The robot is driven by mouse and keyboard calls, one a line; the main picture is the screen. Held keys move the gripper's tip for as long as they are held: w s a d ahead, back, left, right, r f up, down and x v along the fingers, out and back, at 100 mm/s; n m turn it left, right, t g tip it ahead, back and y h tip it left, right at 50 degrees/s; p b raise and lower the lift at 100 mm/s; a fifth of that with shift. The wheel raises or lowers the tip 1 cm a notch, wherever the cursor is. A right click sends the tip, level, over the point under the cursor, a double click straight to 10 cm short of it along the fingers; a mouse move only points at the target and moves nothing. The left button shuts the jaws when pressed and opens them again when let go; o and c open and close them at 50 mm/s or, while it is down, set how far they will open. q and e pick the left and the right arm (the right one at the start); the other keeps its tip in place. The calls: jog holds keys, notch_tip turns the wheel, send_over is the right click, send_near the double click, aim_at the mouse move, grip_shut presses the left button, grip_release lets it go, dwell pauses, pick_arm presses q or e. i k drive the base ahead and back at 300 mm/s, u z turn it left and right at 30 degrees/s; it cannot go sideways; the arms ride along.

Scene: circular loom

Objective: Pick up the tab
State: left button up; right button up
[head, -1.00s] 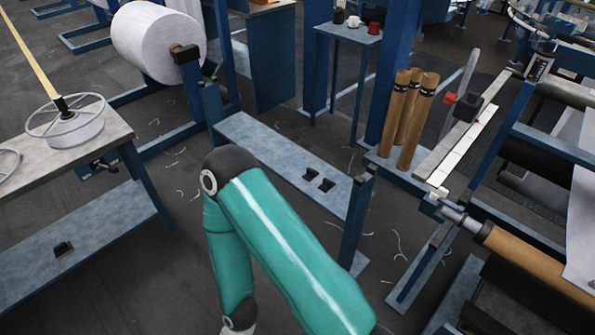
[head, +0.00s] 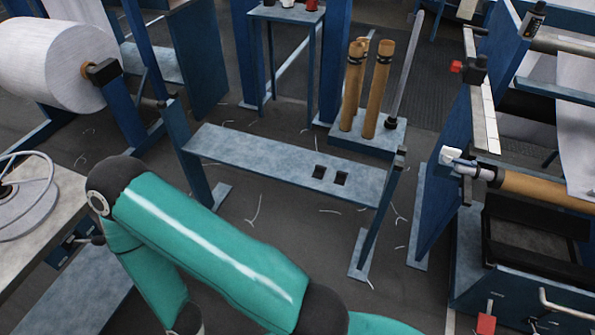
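I cannot identify a tab for certain in the head view. Two small black pieces, one on the left (head: 319,172) and one on the right (head: 340,178), lie on the grey bench (head: 250,155) in the middle, too small to make out. A red tag-like piece (head: 486,324) shows low on the machine at the right, partly cut by the frame's bottom edge. One teal arm of mine crosses the lower left, bent at a dark elbow. Neither of my grippers is in view.
Brown tubes (head: 381,85) stand on a low base (head: 398,135) behind the bench. A white roll (head: 50,70) is at the upper left. The blue-framed machine (head: 447,150) with a brown roller (head: 545,191) fills the right. Floor between bench and machine is open, with scattered threads.

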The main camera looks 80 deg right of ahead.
aim_at(340, 178)
jog(key=u, duration=0.3)
jog(key=i, duration=0.65)
jog(key=z, duration=2)
jog(key=i, duration=0.25)
jog(key=z, duration=2.25)
jog(key=k, duration=0.45)
jog(key=z, duration=0.35)
jog(key=i, duration=1.75)
jog(key=u, duration=0.4)
